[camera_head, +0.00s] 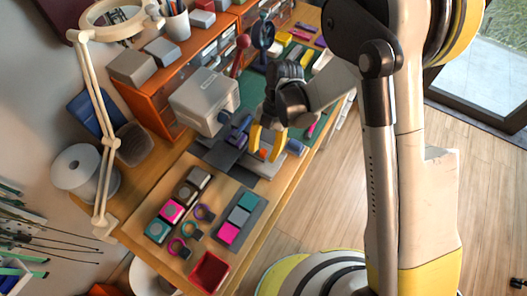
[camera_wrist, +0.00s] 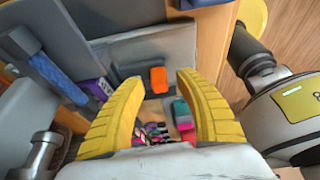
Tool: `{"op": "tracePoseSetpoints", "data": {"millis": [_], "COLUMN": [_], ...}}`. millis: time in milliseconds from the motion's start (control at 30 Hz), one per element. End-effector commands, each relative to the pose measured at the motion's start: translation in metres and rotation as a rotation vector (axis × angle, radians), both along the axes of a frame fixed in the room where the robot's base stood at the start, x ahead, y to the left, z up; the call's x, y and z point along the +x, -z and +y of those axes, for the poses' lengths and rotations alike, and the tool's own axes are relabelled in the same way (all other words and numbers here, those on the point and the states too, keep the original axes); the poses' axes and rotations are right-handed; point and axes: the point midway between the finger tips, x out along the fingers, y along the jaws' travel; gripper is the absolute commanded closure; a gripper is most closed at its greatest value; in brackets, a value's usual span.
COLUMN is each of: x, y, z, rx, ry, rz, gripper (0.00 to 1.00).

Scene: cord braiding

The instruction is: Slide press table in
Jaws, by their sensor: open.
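The grey-white press (camera_head: 205,100) stands on the wooden bench, with a red-knobbed lever (camera_head: 243,42) behind it. A flat grey plate, apparently the press table (camera_wrist: 150,52), lies ahead of my fingers in the wrist view. A small orange piece (camera_wrist: 158,79) sits at the plate's edge and also shows between my fingers in the head view (camera_head: 263,154). My gripper (camera_head: 266,142) is over the bench just right of the press. Whether a fingertip touches the plate cannot be told.
A tan board (camera_head: 165,190) at the front holds coloured blocks and rings, with a grey tray (camera_head: 240,217) and a red box (camera_head: 209,271) nearby. A blue roller (camera_wrist: 50,72) and purple block (camera_wrist: 88,92) lie left of my fingers. An orange shelf (camera_head: 150,105) stands behind.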

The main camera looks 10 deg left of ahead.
Motion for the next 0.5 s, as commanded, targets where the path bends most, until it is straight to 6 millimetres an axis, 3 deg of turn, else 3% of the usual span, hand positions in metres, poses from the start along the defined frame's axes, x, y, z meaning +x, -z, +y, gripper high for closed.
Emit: {"op": "tracePoseSetpoints", "data": {"millis": [167,200,333,500], "x": [-0.0001,-0.0001,0.0,-0.0001], "y": [-0.0004,-0.0004,-0.0004,-0.0004], "z": [0.0,0.0,0.0,0.0], "rx": [0.0,0.0,0.0,0.0], "ry": [0.0,0.0,0.0,0.0], "rz": [0.0,0.0,0.0,0.0], "gripper": [0.59,0.63,1.0,1.0]}}
